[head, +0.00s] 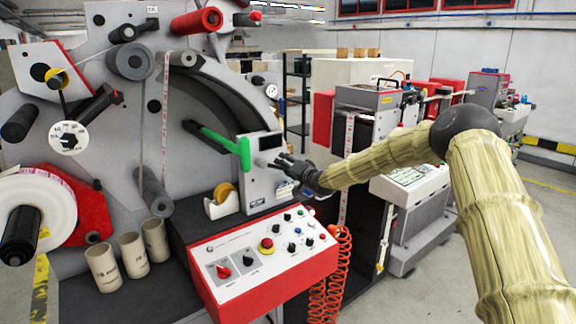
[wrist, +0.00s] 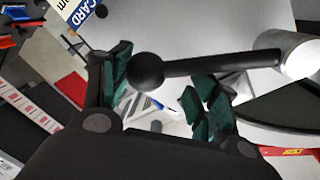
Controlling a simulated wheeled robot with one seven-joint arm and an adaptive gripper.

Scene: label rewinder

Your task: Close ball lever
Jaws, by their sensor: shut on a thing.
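The ball lever shows in the wrist view as a black ball (wrist: 146,72) on a straight black rod (wrist: 222,62) that runs right to a light metal hub (wrist: 299,55). My gripper (wrist: 160,88) has its dark green-padded fingers on either side of the ball and is shut on the lever. In the head view my gripper (head: 285,168) is at the right side of the grey upright box (head: 262,192) behind the control panel. The ball is hard to make out there, partly hidden by my fingers.
The red-edged control panel (head: 263,256) with knobs and a red stop button lies just below. A green handle (head: 226,144) and a tape dispenser (head: 221,204) are to the left. Coiled orange hoses (head: 339,270) hang at the panel's right. Cardboard cores (head: 102,267) stand front left.

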